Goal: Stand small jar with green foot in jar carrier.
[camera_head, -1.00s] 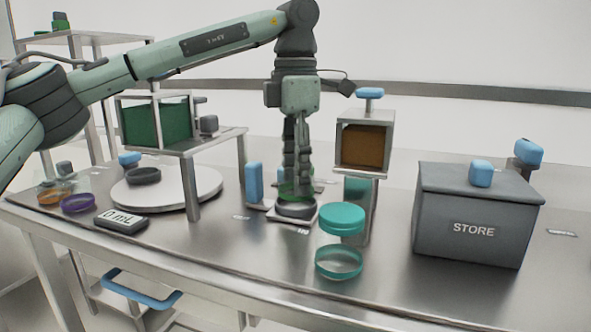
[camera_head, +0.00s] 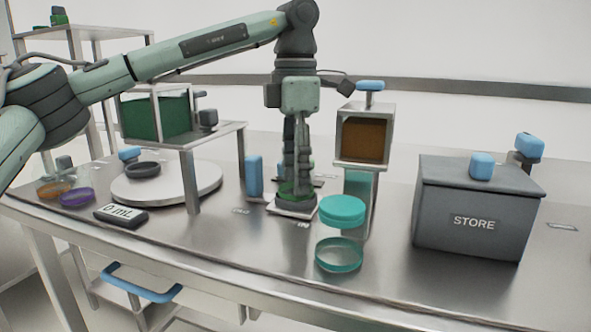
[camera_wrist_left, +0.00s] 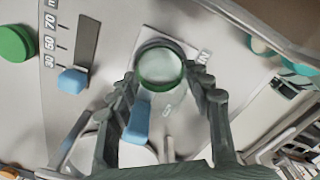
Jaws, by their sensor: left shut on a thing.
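My left gripper (camera_head: 297,180) points down in the head view, shut on the small clear jar with the green foot (camera_head: 286,188). The fingers hide most of the jar there. In the left wrist view the jar (camera_wrist_left: 160,68) shows between the fingertips, its green ring at the end away from the camera. The jar is just above or on a small pale square plate (camera_head: 292,209), which also shows in the left wrist view (camera_wrist_left: 148,38). I cannot tell whether they touch. I cannot tell which thing is the jar carrier. My right gripper is not in view.
A blue upright block (camera_head: 254,176) stands left of the gripper. A teal-lidded jar (camera_head: 341,212) and a stand with a brown box (camera_head: 364,138) are to the right. A grey STORE bin (camera_head: 475,215) is farther right. A white round platform (camera_head: 165,187) is left. The front right table is clear.

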